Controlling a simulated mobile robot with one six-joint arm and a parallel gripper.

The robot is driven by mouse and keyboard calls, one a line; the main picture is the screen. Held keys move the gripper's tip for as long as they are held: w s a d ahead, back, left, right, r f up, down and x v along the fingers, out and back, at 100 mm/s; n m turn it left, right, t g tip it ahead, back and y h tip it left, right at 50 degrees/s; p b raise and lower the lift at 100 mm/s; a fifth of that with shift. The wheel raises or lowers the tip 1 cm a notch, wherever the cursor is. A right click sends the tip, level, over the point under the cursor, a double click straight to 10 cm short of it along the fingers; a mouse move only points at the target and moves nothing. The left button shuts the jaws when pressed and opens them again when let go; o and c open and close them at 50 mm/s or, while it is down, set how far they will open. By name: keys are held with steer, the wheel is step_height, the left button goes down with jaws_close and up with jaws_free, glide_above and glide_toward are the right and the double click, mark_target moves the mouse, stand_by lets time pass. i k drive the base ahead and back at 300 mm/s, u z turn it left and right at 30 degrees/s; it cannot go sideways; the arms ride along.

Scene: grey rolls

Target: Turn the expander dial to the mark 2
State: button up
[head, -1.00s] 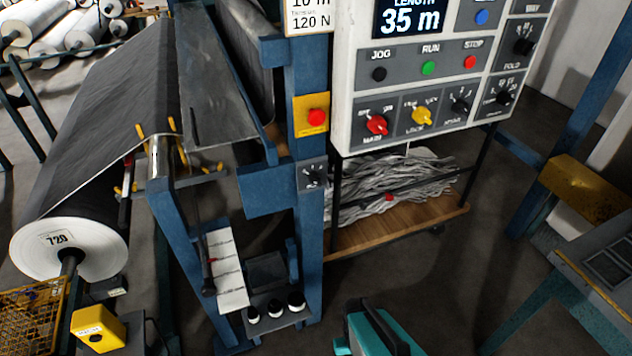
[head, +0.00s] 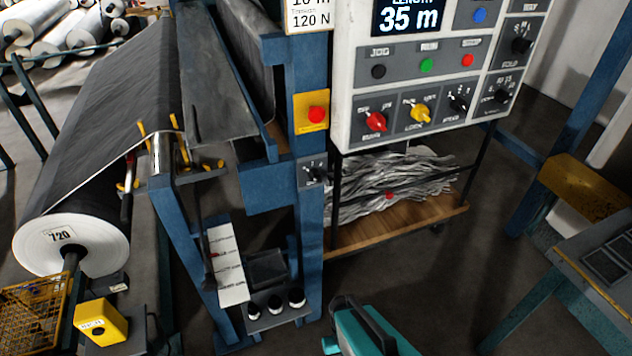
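A small grey plate with a black dial (head: 314,173) and white marks around it sits on the blue machine post, below the yellow box with the red button. Its lettering is too small to read, so I cannot confirm that it is the expander dial or which mark it points to. More black dials are on the white control panel (head: 346,95), at its lower right (head: 460,100) and right edge (head: 501,97). My gripper is not in view, and nothing touches any of these dials.
The panel also carries a red knob (head: 376,121), a yellow knob (head: 420,113) and coloured buttons. A dark fabric roll (head: 85,245) is at left. A wooden cart (head: 420,222) with grey scraps stands under the panel. A metal table (head: 600,260) is at right.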

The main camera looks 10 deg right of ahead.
mark_target(313, 174)
steer(key=u, duration=0.05)
steer(key=k, duration=1.5)
steer(key=u, duration=1)
steer(key=i, duration=1)
